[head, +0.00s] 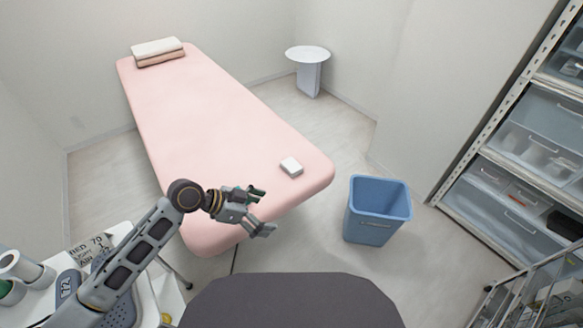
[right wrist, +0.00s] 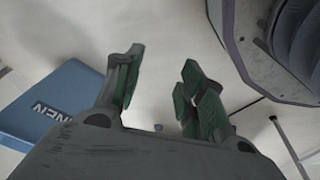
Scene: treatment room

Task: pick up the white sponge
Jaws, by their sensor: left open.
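The white sponge (head: 291,166) is a small block lying flat on the pink treatment bed (head: 215,120), near its close right corner. My left gripper (head: 262,211) is open and empty at the bed's near end, apart from the sponge and to its lower left in the head view. My right gripper (right wrist: 163,72) shows only in the right wrist view, with its fingers apart and nothing between them. The sponge is not seen in that view.
A blue bin (head: 375,228) stands on the floor right of the bed; its lettered side shows in the right wrist view (right wrist: 55,105). Folded towels (head: 158,50) lie at the bed's far end. A round side table (head: 308,60) stands behind. Shelves (head: 520,150) line the right.

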